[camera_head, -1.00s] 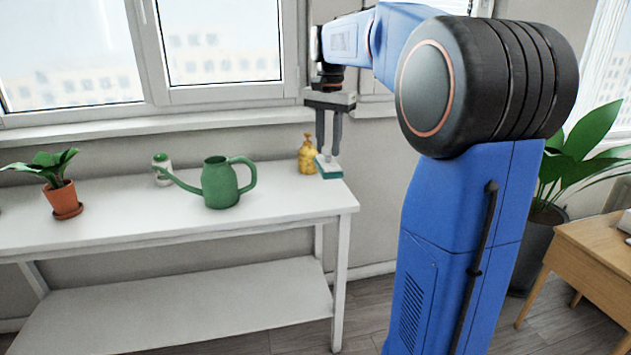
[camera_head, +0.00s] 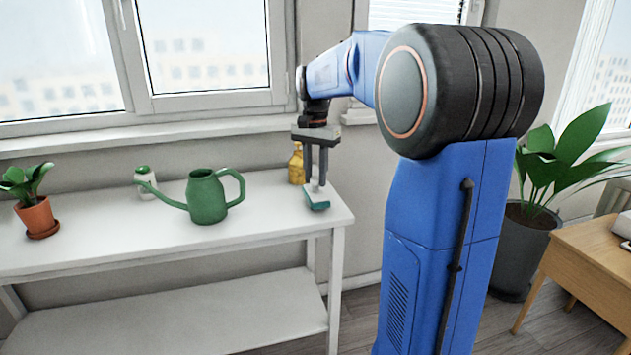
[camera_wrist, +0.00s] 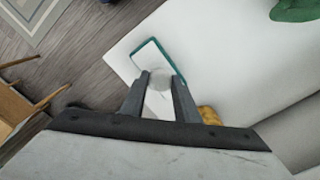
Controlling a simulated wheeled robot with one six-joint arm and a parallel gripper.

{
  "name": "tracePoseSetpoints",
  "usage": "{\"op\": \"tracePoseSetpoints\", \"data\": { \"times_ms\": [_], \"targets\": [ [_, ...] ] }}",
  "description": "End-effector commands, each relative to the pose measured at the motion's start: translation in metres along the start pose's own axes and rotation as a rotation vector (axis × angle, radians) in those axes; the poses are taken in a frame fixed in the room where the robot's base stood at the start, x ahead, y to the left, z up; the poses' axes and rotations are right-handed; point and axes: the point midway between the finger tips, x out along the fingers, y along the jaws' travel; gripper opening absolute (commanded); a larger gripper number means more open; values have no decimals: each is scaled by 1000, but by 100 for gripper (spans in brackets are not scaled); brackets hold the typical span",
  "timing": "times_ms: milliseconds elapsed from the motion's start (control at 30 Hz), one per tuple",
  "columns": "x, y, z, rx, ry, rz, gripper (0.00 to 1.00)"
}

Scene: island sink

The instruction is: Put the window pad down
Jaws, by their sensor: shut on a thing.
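The window pad (camera_head: 318,203) has a teal base and a pale top with a grip. My gripper (camera_head: 316,182) points down with its fingers shut on the pad's grip, at the right end of the white table (camera_head: 265,208). In the wrist view the pad (camera_wrist: 149,52) shows its teal rim beyond my gripper's fingertips (camera_wrist: 160,78), close to the table's corner. The pad is at or just above the tabletop; I cannot tell whether it touches.
A yellow bottle (camera_head: 296,166) stands just behind the pad. A green watering can (camera_head: 207,199), a white-and-green bottle (camera_head: 145,183) and a potted plant (camera_head: 36,214) stand to the left. The tabletop between can and pad is clear.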

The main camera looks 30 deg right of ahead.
Motion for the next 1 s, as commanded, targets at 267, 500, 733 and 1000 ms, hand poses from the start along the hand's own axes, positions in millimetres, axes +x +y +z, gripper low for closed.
{"op": "tracePoseSetpoints", "data": {
  "times_ms": [267, 500, 733, 1000],
  "targets": [
    [19, 0, 0, 0, 1, -1, 10],
    [20, 0, 0, 0, 1, -1, 33],
    [20, 0, 0, 0, 1, 0, 47],
    [12, 0, 0, 0, 1, -1, 47]
  ]
}}
